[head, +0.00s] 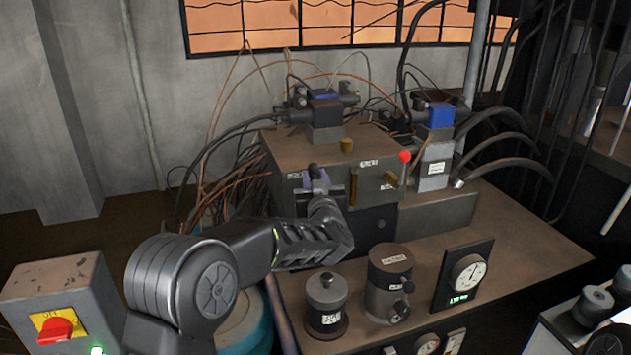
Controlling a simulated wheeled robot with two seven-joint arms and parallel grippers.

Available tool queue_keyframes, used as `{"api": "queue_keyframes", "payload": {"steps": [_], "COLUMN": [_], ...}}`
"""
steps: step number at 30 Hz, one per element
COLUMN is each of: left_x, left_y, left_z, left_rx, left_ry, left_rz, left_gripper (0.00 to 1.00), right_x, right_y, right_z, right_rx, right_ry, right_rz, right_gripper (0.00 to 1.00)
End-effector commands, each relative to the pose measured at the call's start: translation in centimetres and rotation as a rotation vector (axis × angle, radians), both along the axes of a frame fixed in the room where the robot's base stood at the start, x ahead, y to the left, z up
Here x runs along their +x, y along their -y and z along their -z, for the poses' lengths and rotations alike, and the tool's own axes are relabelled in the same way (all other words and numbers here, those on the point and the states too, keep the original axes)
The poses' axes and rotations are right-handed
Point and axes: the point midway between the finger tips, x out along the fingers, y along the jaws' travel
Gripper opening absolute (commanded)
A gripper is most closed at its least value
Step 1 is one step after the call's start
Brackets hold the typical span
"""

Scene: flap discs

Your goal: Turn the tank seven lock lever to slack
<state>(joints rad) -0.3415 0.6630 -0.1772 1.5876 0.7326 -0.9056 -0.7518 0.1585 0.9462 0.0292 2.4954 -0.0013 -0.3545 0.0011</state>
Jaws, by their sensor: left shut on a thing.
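My left gripper (316,180) is at the left front face of a brown machine block (275,143). It is shut on a small part there, which looks like a lever. The gripper hides most of that part, so its angle cannot be told. A purple-grey piece shows at the gripper. Small white labels on the block are too small to read. A separate lever with a red ball knob (405,156) stands upright at the block's right side, apart from the gripper. My right gripper is not in view.
Two dark cylinders, a shorter one (326,308) and a taller one (388,283), stand on the bench in front of the block. A dial gauge (466,275) is to their right. Blue-topped valves (325,98) and hoses crowd the back.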

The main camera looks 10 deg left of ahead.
Motion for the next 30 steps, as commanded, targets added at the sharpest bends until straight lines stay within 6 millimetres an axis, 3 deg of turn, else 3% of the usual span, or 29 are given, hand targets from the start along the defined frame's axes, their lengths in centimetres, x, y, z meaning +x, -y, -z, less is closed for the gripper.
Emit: {"api": "queue_keyframes", "payload": {"steps": [11,30], "left_x": [-0.6,-1.9], "left_y": [-0.9,-3.0], "left_z": [1.2,2.8], "left_rx": [-0.182,-0.677], "left_ry": [0.116,0.429], "left_rz": [0.000,-0.001], "left_gripper": [0.00,0.00], "right_x": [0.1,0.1], "right_y": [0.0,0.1], "right_z": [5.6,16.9], "right_rx": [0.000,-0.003], "right_ry": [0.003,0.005], "right_rz": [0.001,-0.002], "right_gripper": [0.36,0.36]}}
